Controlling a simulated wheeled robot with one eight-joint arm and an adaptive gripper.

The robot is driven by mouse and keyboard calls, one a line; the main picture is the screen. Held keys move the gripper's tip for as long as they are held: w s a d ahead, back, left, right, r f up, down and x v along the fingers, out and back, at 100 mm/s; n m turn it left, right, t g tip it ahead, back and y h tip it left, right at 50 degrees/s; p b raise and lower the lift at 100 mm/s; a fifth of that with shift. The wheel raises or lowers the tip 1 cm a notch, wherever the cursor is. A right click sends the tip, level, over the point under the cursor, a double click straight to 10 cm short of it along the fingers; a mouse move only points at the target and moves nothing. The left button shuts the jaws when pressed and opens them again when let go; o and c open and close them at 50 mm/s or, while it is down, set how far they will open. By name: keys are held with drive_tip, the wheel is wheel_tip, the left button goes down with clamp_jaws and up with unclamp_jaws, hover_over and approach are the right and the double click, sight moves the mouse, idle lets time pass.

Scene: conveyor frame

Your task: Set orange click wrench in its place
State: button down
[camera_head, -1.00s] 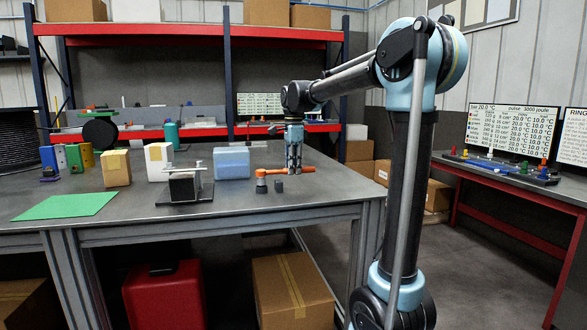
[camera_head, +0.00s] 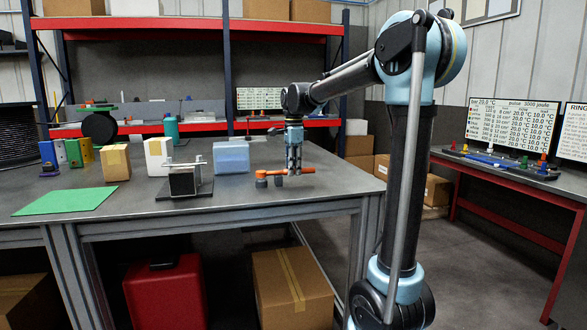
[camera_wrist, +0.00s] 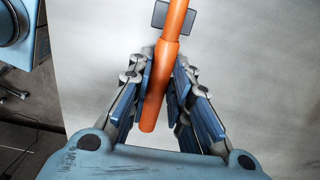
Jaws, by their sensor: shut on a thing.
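The orange click wrench (camera_head: 307,170) lies roughly level over the right part of the grey workbench, its head end to the left. My gripper (camera_head: 293,172) points down and is shut on the handle. In the wrist view the handle (camera_wrist: 163,75) runs between the fingers (camera_wrist: 158,95), its rounded end towards the palm. Two small dark grey blocks (camera_head: 278,181) show at the head end of the wrench, below it. In the wrist view one grey block (camera_wrist: 160,15) lies behind the handle. I cannot tell whether the wrench touches the blocks.
The workbench (camera_head: 240,199) has a grey vice-like fixture (camera_head: 184,182), a bluish box (camera_head: 231,157), a white box (camera_head: 158,156), a cardboard box (camera_head: 115,162) and a green mat (camera_head: 66,201) to the left. The bench is clear right of the wrench.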

idle(0.3)
drive_tip(key=c, duration=1.4)
unclamp_jaws()
wheel_tip(320, 180, up, 12)
drive_tip(key=shift+d+f, duration=0.1)
drive_tip(key=shift+f, duration=0.05)
